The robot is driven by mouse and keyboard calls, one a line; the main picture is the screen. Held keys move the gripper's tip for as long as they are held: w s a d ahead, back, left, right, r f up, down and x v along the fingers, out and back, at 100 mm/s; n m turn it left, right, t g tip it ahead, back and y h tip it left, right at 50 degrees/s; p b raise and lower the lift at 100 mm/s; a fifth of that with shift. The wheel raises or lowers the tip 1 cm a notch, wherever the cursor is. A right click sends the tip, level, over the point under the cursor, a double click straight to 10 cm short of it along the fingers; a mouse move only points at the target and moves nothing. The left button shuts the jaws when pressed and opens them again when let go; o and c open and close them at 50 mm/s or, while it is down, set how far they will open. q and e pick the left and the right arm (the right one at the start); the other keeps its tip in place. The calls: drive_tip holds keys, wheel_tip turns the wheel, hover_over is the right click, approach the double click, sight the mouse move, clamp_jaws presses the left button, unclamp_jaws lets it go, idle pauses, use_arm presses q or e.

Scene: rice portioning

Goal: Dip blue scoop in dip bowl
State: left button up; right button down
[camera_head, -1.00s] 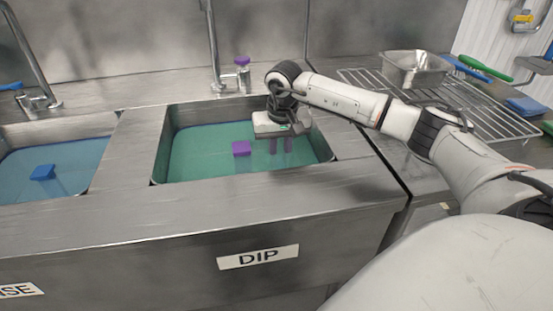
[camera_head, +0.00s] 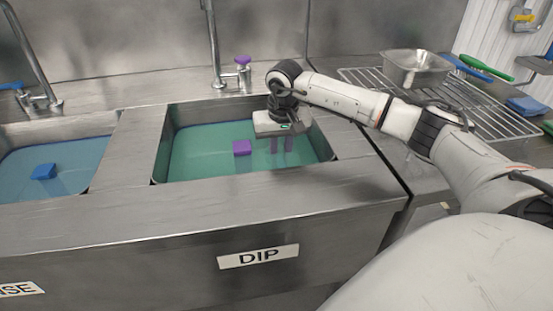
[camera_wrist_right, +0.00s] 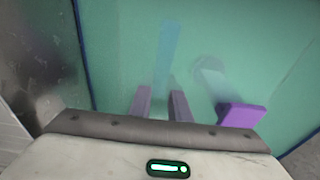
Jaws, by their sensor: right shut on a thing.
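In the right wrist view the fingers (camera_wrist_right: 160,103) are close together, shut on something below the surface. A faint blue strip (camera_wrist_right: 167,55), likely the blue scoop, shows under the liquid beyond the fingertips. Its shape is blurred, and its held end cannot be made out. My left gripper is not in view.
A left basin with blue liquid holds a blue block (camera_head: 44,172). A wire rack (camera_head: 485,110) with a metal pan (camera_head: 415,68) stands right.

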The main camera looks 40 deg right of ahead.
sight(280, 159)
idle(0.4)
